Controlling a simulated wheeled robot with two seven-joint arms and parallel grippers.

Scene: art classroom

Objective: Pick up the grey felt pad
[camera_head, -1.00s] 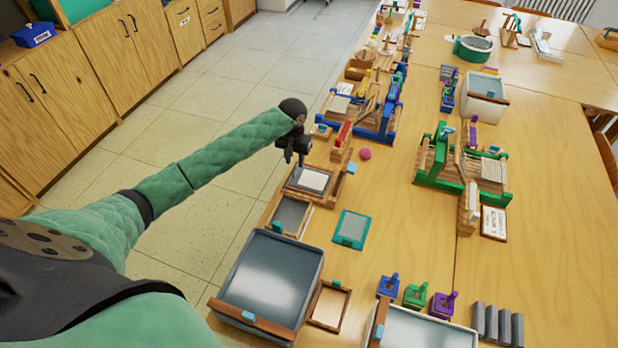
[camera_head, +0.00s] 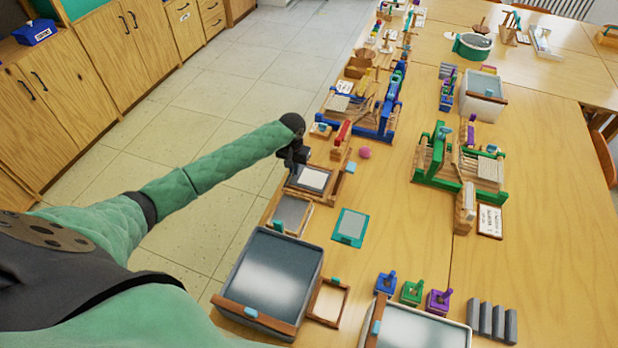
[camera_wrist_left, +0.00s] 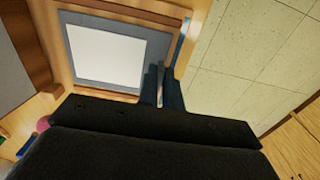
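A flat grey pad with a white sheet over its middle lies in a shallow wooden tray (camera_head: 328,190) at the table's left edge. It looks like the grey felt pad (camera_head: 296,181), and its grey border also shows in the left wrist view (camera_wrist_left: 100,85). My left gripper (camera_head: 290,166) points down at the tray's far left corner. In the left wrist view its fingers (camera_wrist_left: 162,85) stand close together with a narrow gap, beside the pad's edge. Nothing is clearly held, and contact with the pad cannot be told. My right gripper is not in view.
A wooden tray with a grey inside (camera_head: 292,213) and a large grey tub (camera_head: 268,275) stand nearer. A teal-framed grey board (camera_head: 351,227) lies to the right. A blue loom-like rack (camera_head: 385,128) stands beyond. Table space right of the board is clear.

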